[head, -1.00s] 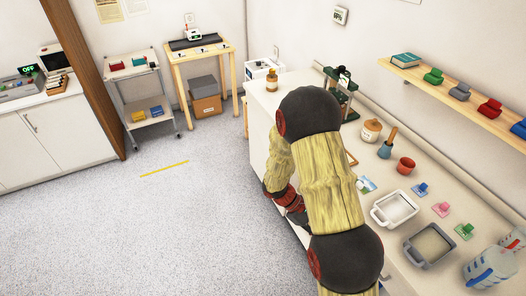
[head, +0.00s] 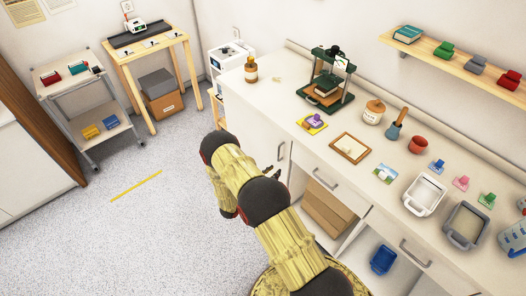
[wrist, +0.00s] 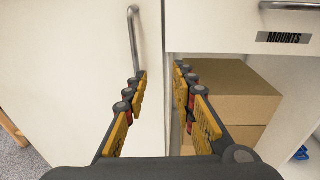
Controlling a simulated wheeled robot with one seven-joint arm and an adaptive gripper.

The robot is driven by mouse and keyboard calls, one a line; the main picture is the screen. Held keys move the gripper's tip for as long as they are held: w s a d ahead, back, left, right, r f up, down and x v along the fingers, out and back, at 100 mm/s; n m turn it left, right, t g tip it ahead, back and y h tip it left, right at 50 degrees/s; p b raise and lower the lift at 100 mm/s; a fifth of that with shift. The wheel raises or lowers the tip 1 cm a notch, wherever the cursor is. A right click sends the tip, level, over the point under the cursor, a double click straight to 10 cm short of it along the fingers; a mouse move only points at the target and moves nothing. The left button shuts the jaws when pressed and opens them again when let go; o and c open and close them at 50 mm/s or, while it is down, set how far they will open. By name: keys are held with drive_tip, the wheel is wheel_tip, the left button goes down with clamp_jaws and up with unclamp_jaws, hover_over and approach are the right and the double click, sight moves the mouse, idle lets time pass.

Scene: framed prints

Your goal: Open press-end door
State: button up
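The white press-end door (head: 262,142) is on the counter's front, at the end near the green press (head: 328,82). It looks shut, though my arm hides its lower part in the head view. Its upright metal bar handle (head: 281,150) also shows in the wrist view (wrist: 134,40), where the door (wrist: 90,60) fills the left side. My gripper (wrist: 160,72) is open and empty, its fingers apart in front of the door's right edge. The handle is just beyond and above the left finger, not between the fingers. My gripper's tip (head: 272,172) shows small and partly hidden in the head view.
Right of the door is an open bay with cardboard boxes (wrist: 230,92), under a drawer labelled MOUNTS (wrist: 284,38). A blue bin (head: 382,260) sits further right. The countertop (head: 290,100) holds a bottle, trays and stamps.

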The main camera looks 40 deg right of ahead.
drive_tip(key=w+d+r+n+t+b, duration=0.1)
drive_tip(key=w+d+r, duration=0.1)
drive_tip(key=w+d, duration=0.3)
drive_tip(key=shift+w+d+t+h, duration=0.3)
drive_tip(key=shift+d+t, duration=0.1)
drive_tip(key=shift+d, duration=0.5)
clamp_jaws()
idle(0.5)
